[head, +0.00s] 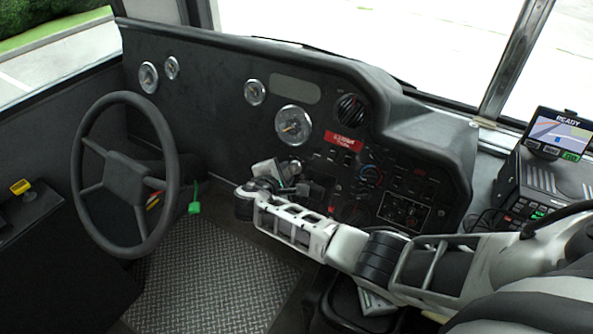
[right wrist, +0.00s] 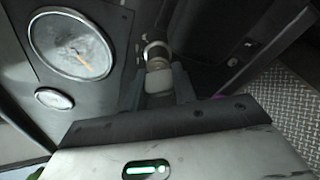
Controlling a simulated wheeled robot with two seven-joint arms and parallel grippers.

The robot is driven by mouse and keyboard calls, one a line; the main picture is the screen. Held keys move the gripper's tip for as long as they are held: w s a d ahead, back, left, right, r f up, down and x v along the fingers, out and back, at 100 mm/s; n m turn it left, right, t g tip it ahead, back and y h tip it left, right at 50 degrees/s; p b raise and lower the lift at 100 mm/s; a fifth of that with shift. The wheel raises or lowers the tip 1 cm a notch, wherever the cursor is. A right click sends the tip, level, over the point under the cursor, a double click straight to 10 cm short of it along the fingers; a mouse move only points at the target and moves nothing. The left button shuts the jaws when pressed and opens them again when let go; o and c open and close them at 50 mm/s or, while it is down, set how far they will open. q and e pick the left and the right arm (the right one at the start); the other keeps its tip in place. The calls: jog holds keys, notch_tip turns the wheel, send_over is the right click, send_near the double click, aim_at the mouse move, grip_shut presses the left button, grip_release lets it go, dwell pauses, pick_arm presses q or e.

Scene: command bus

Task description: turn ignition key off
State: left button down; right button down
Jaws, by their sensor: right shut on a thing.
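My right gripper (head: 284,178) reaches from the right to the dashboard, below the large round gauge. In the right wrist view its fingers (right wrist: 158,92) are shut on a small pale piece, which I take to be the head of the ignition key (right wrist: 159,77). Just beyond it is a round metal collar (right wrist: 155,51) at the panel, likely the ignition lock. The key's turn angle cannot be read. In the head view the gripper hides the key and lock. My left gripper is not in view.
A black steering wheel (head: 124,174) stands to the left of the gripper. A green tag (head: 194,207) hangs beside the steering column. Switches and knobs (head: 404,210) lie close to my right forearm. A radio unit with a screen (head: 559,132) stands at the far right.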

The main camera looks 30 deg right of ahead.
jog(key=shift+n, duration=0.3)
jog(key=c, duration=1.1)
grip_release()
jog(key=p+v, duration=0.1)
jog(key=v, duration=1.5)
jog(key=shift+r+p, duration=0.1)
jog(key=shift+p, duration=0.2)
